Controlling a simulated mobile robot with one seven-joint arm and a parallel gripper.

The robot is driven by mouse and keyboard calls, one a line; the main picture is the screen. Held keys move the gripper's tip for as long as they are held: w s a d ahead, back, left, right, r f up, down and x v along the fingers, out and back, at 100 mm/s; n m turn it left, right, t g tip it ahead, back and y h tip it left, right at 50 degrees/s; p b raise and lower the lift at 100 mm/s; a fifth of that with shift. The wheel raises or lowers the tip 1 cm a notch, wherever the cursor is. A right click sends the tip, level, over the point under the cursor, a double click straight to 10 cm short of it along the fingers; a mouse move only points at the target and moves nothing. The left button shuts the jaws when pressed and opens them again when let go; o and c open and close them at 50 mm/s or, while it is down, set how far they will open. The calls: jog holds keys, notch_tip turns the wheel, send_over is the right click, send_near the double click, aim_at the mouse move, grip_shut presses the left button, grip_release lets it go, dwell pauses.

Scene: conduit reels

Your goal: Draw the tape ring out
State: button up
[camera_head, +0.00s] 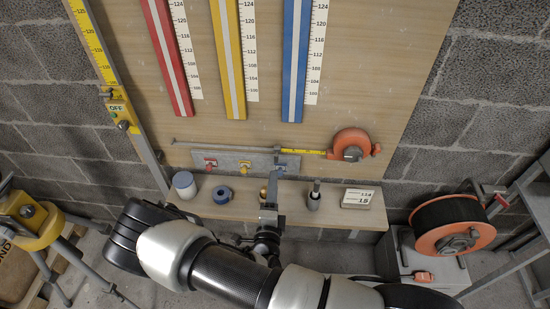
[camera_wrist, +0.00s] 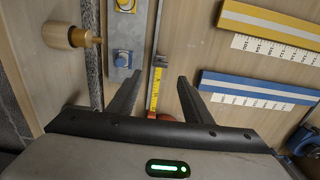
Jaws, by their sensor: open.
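An orange tape measure (camera_head: 351,144) is mounted at the lower right of the wooden board. Its yellow tape (camera_head: 305,152) lies along a thin grey rail (camera_head: 225,147) to the left. The tape end is near my gripper (camera_head: 278,168); a ring on it is too small to make out. In the wrist view, my gripper (camera_wrist: 160,77) is open, one finger on each side of the yellow tape (camera_wrist: 154,92), with nothing held. Whether a finger touches the tape cannot be told. A bit of orange case shows at the palm edge.
Below is a wooden shelf (camera_head: 240,205) with a white jar (camera_head: 184,184), blue tape roll (camera_head: 222,195), dark-topped cylinder (camera_head: 314,198) and label block (camera_head: 357,198). A plate with coloured knobs (camera_head: 230,163) is just under the rail. An orange reel (camera_head: 452,226) stands at right.

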aim_at(276, 160)
jog(key=w, duration=1.1)
jog(key=shift+w+d+b, duration=0.2)
jog(key=shift+w+b, duration=0.1)
jog(key=shift+w, duration=0.05)
jog(key=shift+c, duration=0.4)
grip_shut()
